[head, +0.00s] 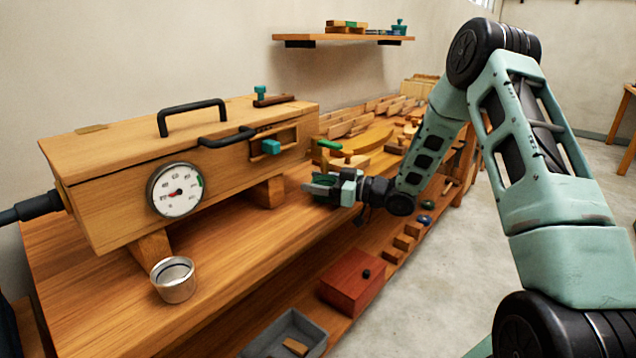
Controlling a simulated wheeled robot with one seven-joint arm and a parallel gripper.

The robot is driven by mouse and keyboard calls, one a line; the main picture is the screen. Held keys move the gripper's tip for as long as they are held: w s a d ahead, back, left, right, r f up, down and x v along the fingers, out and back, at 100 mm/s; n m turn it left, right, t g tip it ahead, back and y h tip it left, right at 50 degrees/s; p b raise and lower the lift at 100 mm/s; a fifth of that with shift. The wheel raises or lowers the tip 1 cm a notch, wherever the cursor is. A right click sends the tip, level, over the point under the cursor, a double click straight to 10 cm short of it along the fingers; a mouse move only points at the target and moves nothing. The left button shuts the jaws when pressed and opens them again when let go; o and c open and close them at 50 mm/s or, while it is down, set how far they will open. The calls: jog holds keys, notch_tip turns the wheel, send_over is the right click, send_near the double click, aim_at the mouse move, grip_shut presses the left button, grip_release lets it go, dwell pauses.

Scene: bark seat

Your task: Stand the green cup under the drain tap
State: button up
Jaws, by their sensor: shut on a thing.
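My gripper (318,187) is over the bench beside the right end of the wooden box, with its fingers pointing left. It is shut on a dark green thing (325,179), which looks like the green cup. The fingers hide much of it, so I cannot tell its tilt or whether it touches the bench. I cannot make out a drain tap for certain. The long wooden box (110,205) stands on wooden blocks and carries a round dial gauge (175,190), black handles and a teal knob (271,147) on its right end.
A metal cup (173,282) stands on the bench (235,245) in front of the box's left block. Wooden forms and a green piece (329,144) lie behind my gripper. A red box (351,281) and grey tray (290,335) sit lower. The bench front between metal cup and gripper is clear.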

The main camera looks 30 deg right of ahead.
jog(key=shift+f, duration=0.15)
jog(key=o, duration=1.1)
jog(key=shift+s+d, duration=0.1)
jog(key=b+v, duration=0.1)
jog(key=v, duration=1.6)
jog(key=shift+s, duration=0.1)
